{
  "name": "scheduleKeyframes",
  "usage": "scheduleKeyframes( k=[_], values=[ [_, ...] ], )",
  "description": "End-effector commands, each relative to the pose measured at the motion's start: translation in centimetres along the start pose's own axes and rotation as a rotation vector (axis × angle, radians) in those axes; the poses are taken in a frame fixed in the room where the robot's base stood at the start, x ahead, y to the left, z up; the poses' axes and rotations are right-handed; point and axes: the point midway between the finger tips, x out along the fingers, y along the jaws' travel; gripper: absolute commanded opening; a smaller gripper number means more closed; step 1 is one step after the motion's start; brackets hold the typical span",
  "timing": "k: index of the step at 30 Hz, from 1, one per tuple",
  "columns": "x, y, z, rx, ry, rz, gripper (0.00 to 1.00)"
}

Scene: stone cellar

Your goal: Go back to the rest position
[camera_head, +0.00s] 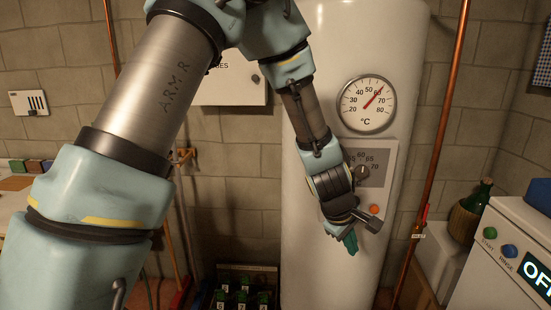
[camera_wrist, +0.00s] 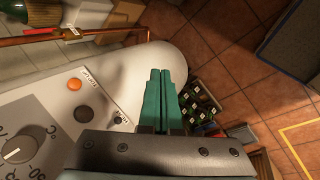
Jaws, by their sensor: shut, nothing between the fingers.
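My gripper (camera_head: 350,242) hangs in front of the white boiler (camera_head: 318,215), just below its control panel, with the fingers pointing down. In the wrist view the two teal fingers (camera_wrist: 164,88) lie together, shut, with nothing between them. The boiler's grey panel (camera_head: 385,160) carries a dial knob (camera_head: 362,171) and an orange light (camera_head: 374,209). My wrist hides part of the panel's lower left.
A round thermometer (camera_head: 367,104) sits above the panel. A copper pipe (camera_head: 438,140) runs upright right of the boiler. A white machine (camera_head: 505,250) stands at the right, near a green bottle (camera_head: 478,196). A crate of bottles (camera_head: 247,270) stands on the floor. Tiled floor (camera_wrist: 220,50) lies beyond the fingers.

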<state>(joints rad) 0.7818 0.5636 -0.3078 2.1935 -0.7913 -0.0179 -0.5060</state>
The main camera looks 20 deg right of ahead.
Motion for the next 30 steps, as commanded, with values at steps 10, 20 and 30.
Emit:
scheduleKeyframes(
  k=[10, 20, 30],
  values=[
    [-12.6, -15.4, -16.2, 0.272, 0.12, -0.175, 0.0],
    [-21.6, -30.1, -18.4, 0.396, 0.099, -0.382, 0.0],
    [-22.8, -32.0, -18.0, 0.414, 0.084, -0.413, 0.0]
  ],
)
